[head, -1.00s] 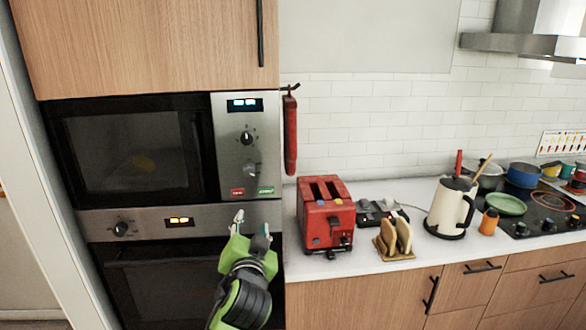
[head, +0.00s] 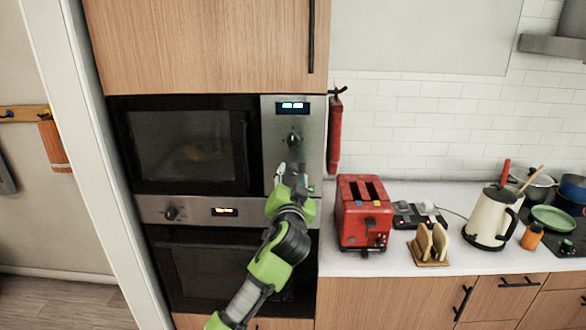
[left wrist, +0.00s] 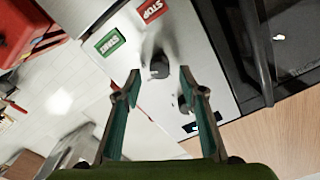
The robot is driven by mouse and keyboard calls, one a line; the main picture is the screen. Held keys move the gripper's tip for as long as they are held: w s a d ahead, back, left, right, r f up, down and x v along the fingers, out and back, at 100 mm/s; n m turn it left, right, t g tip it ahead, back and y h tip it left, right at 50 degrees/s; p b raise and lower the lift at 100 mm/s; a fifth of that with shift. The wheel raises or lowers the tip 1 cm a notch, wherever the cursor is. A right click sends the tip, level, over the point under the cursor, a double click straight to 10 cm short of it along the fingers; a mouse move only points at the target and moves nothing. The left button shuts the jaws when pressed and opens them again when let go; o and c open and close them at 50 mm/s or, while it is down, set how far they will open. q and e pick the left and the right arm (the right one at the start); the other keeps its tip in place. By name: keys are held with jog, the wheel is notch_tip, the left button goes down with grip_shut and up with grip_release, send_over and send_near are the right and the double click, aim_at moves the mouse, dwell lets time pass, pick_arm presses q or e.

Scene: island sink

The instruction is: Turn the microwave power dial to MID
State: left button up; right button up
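The microwave (head: 186,150) is built into the tall cabinet, with a steel control panel (head: 309,159) on its right. Its upper dial (head: 293,138) is dark and shows below the lit display. In the left wrist view, this dial (left wrist: 184,103) is partly behind a finger. The lower dial (left wrist: 160,66) shows between the fingertips there, near the green START and red STOP buttons; my gripper hides it in the head view. The power labels cannot be read. My left gripper (head: 291,174) is open and empty in front of the lower panel; contact cannot be told. My right gripper is not in view.
An oven (head: 215,265) with its own knob (head: 171,213) is below the microwave. A red fire extinguisher-like object (head: 334,134) hangs right of the panel. A red toaster (head: 363,220), toast rack (head: 431,246) and kettle (head: 494,218) stand on the counter.

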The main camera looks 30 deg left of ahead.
pick_arm(q)
jog(key=shift+x, duration=1)
grip_shut()
